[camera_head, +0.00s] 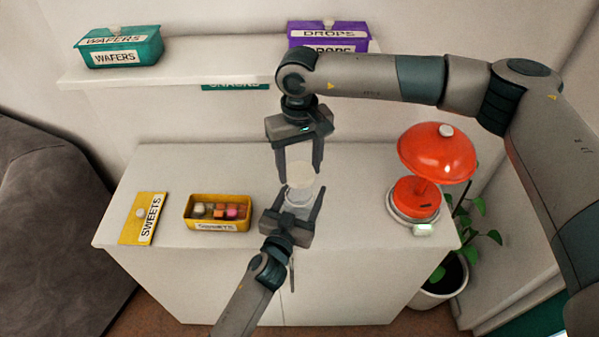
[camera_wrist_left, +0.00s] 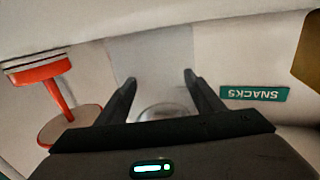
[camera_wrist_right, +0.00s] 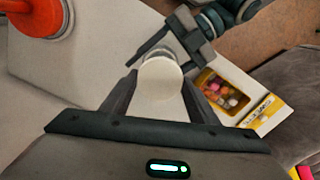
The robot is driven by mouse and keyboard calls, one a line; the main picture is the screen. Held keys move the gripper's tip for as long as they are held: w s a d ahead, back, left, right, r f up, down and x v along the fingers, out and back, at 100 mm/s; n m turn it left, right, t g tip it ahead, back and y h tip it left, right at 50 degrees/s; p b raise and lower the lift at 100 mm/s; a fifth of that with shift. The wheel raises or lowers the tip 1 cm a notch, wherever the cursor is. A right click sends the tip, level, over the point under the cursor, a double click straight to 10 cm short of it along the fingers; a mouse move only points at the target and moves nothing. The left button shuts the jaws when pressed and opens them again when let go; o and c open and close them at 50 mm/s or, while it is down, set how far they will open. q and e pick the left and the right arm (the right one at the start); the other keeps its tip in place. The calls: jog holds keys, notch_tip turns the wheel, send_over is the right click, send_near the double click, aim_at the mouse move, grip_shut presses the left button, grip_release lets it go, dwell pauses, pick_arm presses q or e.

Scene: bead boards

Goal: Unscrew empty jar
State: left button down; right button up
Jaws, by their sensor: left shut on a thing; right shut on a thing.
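A clear jar (camera_head: 299,197) with a cream lid (camera_head: 302,171) stands upright near the middle of the white cabinet top, partly hidden by both grippers; no contents show in it. My left gripper (camera_head: 302,189) reaches in from the front and is shut on the jar body. In the left wrist view the clear jar (camera_wrist_left: 165,112) shows between its fingers. My right gripper (camera_head: 300,177) points down from above and is shut on the lid. In the right wrist view the round lid (camera_wrist_right: 160,77) sits between its fingertips. I cannot tell whether lid and jar touch.
Left of the jar are an open yellow sweets box (camera_head: 218,227) with colored pieces and its yellow lid (camera_head: 143,218). A red lamp (camera_head: 437,155) stands at right. A shelf (camera_head: 220,70) behind holds a teal wafers box (camera_head: 118,47) and a purple drops box (camera_head: 328,36).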

jog(key=shift+r, duration=0.1)
pick_arm(q)
jog(key=shift+c, duration=2.2)
grip_release()
jog(key=shift+s, duration=0.1)
jog(key=shift+s+a+f, duration=0.1)
jog(key=shift+s+a, duration=0.15)
jog(key=shift+s, duration=0.3)
pick_arm(e)
jog(key=shift+f, duration=0.2)
pick_arm(q)
jog(key=b+v, duration=0.2)
jog(key=v, duration=0.7)
jog(key=shift+s+b, duration=0.15)
jog(key=shift+b, duration=0.2)
pick_arm(e)
notch_tip(320, 180, down, 2)
jog(key=shift+f, duration=0.15)
pick_arm(q)
jog(key=shift+s+a, duration=0.3)
jog(key=shift+s, duration=0.3)
pick_arm(e)
jog(key=shift+f, duration=0.1)
pick_arm(q)
jog(key=shift+s, duration=0.1)
